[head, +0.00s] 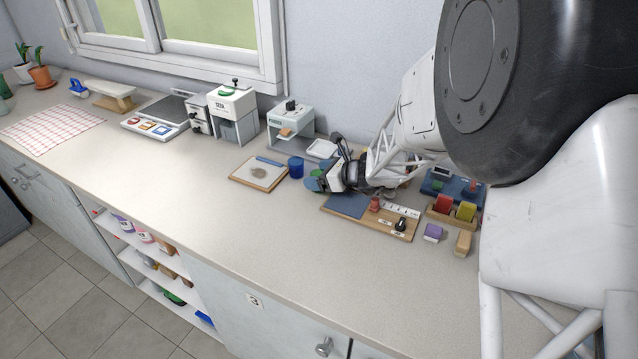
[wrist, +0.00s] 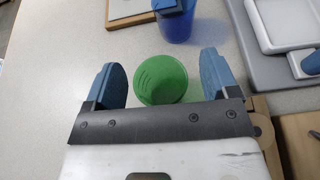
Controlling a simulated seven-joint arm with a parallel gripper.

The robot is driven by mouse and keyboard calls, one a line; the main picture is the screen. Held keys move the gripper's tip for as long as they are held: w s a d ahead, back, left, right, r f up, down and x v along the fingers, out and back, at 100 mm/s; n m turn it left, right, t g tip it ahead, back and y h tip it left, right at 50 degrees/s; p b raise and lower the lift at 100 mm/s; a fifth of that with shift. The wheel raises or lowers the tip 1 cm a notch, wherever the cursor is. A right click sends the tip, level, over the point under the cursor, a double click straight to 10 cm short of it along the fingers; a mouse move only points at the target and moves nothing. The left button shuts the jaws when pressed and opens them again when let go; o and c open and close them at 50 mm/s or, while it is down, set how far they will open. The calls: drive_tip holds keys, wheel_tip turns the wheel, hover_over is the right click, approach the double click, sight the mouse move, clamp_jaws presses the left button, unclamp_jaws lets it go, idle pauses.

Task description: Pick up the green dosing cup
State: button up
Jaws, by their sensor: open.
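The green dosing cup (wrist: 162,80) stands on the counter in the wrist view, its ribbed inside showing. My gripper (wrist: 161,82) is open, with one blue fingertip on each side of the cup. A small gap shows between the cup and each finger. In the head view my gripper (head: 316,181) is low over the counter, and I cannot clearly make out the cup there.
A blue cup (head: 296,167) stands just beyond the green one; it also shows in the wrist view (wrist: 176,25). A wooden-framed board (head: 245,176) lies to the left. A board with a blue pad (head: 346,205) lies to the right. The front counter is clear.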

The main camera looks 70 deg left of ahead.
drive_tip(key=c, duration=1)
drive_tip(key=shift+r, duration=0.1)
drive_tip(key=shift+r, duration=4.9)
